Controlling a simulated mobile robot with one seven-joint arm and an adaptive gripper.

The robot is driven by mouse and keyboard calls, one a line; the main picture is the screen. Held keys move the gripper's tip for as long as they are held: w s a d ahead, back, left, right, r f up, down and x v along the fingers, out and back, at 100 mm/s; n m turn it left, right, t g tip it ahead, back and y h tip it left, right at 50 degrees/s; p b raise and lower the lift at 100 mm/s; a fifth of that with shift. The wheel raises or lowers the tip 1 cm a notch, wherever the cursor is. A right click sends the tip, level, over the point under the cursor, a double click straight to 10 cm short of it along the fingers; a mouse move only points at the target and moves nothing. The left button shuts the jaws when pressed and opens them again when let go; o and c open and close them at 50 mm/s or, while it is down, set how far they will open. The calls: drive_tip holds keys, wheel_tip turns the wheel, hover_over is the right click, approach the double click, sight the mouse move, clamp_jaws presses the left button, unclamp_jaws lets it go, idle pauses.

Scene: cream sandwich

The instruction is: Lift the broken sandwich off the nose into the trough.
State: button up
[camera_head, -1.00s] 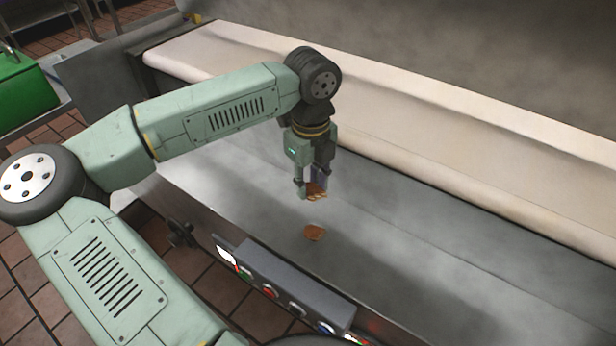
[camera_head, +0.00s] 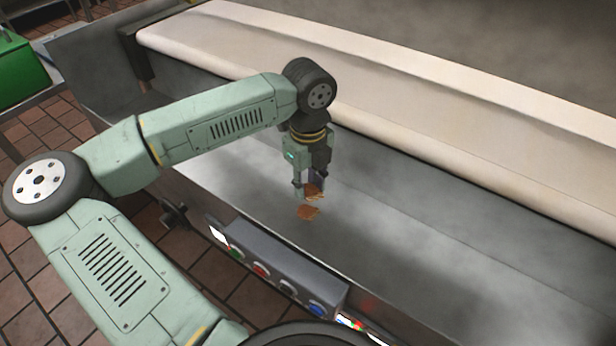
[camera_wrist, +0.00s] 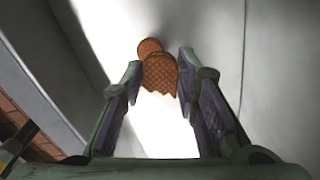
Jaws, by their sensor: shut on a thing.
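My gripper (camera_head: 309,189) is shut on a broken sandwich (camera_head: 315,191), a brown waffle-patterned piece with a jagged edge. In the wrist view the held sandwich (camera_wrist: 161,76) sits between the fingertips. The gripper points down over the grey metal trough (camera_head: 400,255), in front of the belt's rounded nose (camera_head: 440,168). A second brown piece (camera_head: 308,212) lies in the trough just below the held one. It also shows in the wrist view (camera_wrist: 149,46), partly hidden behind the held sandwich.
The pale conveyor belt (camera_head: 400,90) runs along the back, above the trough. A control box with buttons (camera_head: 280,275) is on the trough's front side. A green box (camera_head: 18,70) stands at the far left. The trough to the right is clear.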

sight(308, 189)
drive_tip(key=o, duration=0.8)
wheel_tip(308, 189, up, 12)
idle(0.6)
